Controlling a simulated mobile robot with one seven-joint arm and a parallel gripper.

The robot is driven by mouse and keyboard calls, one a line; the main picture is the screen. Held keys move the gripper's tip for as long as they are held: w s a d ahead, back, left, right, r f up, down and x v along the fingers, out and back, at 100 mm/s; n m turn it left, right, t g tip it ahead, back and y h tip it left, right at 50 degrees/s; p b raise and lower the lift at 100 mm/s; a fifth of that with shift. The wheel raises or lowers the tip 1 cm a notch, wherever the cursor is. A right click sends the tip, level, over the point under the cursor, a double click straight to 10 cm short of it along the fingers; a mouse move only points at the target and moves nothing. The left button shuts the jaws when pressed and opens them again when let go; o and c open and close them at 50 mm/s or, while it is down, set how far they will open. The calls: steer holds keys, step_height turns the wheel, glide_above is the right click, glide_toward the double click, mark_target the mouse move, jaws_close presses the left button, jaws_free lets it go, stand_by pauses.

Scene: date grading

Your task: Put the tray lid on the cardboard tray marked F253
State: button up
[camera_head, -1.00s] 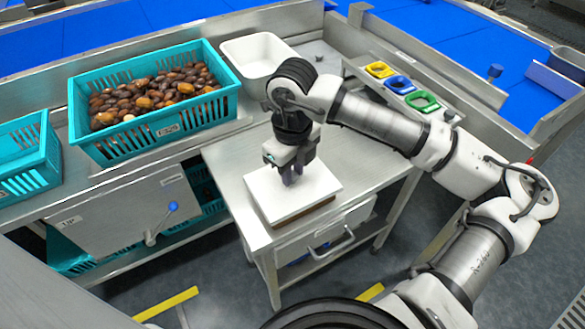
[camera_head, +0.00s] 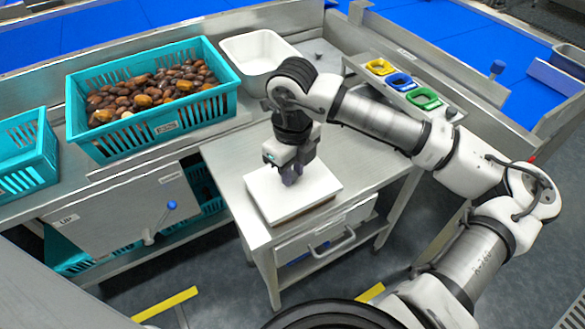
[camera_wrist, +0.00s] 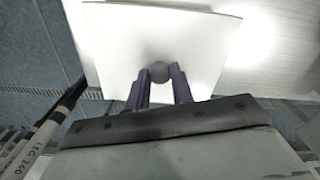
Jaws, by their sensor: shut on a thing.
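The white tray lid (camera_head: 266,193) lies flat over a brown cardboard tray (camera_head: 303,214), whose edge shows just under it on the small steel table. The lid looks roughly lined up with the tray; I cannot see whether it is fully seated. No F253 mark is readable. My gripper (camera_head: 291,174) points down at the middle of the lid. In the wrist view my gripper (camera_wrist: 160,88) has its two purple fingers closed on the round grey knob (camera_wrist: 159,71) of the lid, which also shows there as a white plate (camera_wrist: 205,45).
A teal crate of dates (camera_head: 150,130) and an empty white bin (camera_head: 258,50) stand on the bench behind. Yellow, blue and green holders (camera_head: 401,82) are at the right. The steel table (camera_head: 235,165) has free room behind the lid. A drawer (camera_head: 325,240) is below.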

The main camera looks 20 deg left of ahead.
steer(key=shift+f, duration=0.1)
steer(key=o, duration=1.4)
steer(key=shift+o, duration=0.2)
steer(key=shift+r+p, duration=1.35)
steer(key=shift+r, duration=2.2)
